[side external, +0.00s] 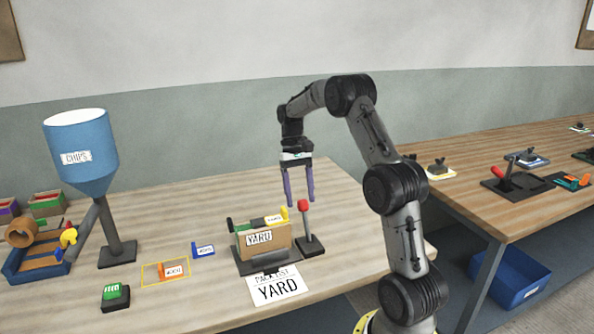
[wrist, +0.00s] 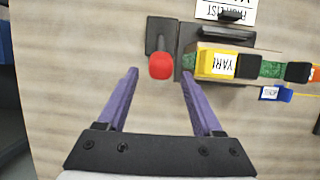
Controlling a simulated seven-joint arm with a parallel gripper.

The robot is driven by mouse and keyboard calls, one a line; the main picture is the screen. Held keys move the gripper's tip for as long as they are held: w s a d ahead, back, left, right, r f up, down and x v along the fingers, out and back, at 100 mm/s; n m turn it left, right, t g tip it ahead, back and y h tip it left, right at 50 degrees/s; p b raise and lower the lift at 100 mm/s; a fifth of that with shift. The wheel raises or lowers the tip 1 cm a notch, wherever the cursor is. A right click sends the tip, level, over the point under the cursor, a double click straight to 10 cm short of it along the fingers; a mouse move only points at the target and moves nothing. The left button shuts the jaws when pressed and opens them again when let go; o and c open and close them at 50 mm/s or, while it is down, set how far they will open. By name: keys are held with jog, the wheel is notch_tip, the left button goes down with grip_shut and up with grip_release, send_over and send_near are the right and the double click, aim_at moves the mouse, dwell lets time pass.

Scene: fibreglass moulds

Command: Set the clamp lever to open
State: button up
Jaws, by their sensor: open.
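A lever with a red knob (side external: 303,205) stands roughly upright on a small black base (side external: 311,246), at the right side of the box labelled YARD. In the wrist view the red knob (wrist: 160,62) shows from above, with its black base (wrist: 160,32) behind it. My gripper (side external: 299,201) is open and empty, fingers pointing down above the lever. In the wrist view the knob lies between the lines of the two purple fingertips (wrist: 158,73). I cannot tell how far the tips are above the knob. No label shows which lever position is open.
The YARD box (side external: 282,237) holding coloured pieces stands close beside the lever. A PACK LIST card (side external: 279,287) lies before it. A blue hopper (side external: 82,150) stands at the left. Another red-handled lever (side external: 498,172) is on the right table. The tabletop behind the lever is clear.

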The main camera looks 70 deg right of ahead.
jog(key=v, duration=1.2)
